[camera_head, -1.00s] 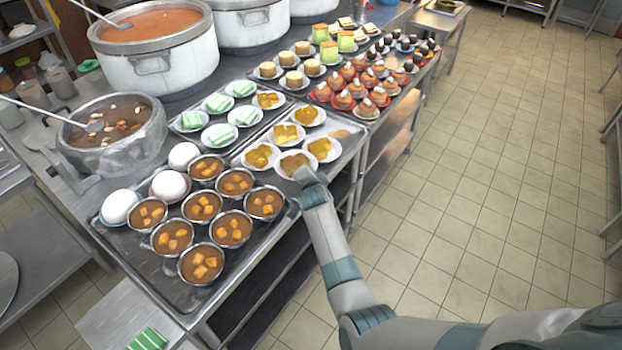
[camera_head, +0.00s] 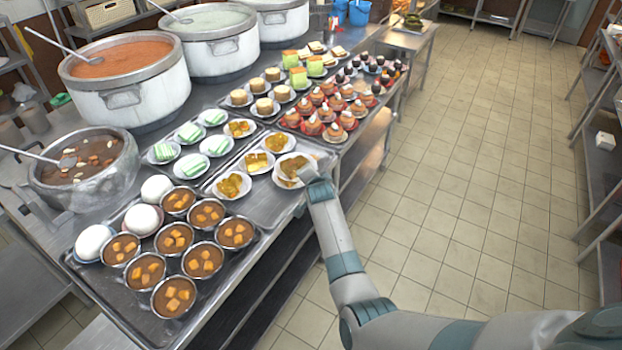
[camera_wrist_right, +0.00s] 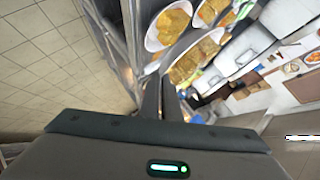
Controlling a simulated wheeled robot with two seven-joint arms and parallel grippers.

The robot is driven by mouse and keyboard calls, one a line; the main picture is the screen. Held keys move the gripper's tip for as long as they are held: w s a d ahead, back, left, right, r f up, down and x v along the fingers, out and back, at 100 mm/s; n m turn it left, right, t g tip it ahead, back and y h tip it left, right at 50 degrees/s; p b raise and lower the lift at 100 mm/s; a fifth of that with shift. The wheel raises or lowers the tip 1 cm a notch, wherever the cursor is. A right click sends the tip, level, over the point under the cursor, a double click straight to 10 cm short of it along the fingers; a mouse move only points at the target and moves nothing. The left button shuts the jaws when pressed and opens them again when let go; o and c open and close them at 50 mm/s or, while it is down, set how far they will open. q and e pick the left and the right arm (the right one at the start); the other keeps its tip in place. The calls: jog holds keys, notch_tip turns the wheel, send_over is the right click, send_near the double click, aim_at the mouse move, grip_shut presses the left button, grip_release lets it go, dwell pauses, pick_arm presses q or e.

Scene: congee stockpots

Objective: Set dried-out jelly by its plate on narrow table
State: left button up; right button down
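My right gripper (camera_head: 311,176) holds a small white plate (camera_head: 279,181) of browned, yellowish jelly (camera_head: 291,166) by its near edge. In the head view the plate overlaps another jelly plate and appears raised above the metal tray (camera_head: 262,204). In the right wrist view, the close-set dark fingers (camera_wrist_right: 161,96) meet the plate's edge below the jelly (camera_wrist_right: 184,67); the exact contact is hard to see. Other jelly plates (camera_head: 246,192) stay on the tray. A narrow metal table (camera_head: 394,38) stands at the far end, with a dark green item on it. My left gripper is out of view.
Bowls of brown dessert (camera_head: 236,232) and buns fill the near tray. Cakes (camera_head: 335,118) fill the far tray. Large stockpots (camera_head: 124,85) line the left. The tiled floor (camera_head: 470,190) to the right is clear; shelves (camera_head: 600,140) edge it.

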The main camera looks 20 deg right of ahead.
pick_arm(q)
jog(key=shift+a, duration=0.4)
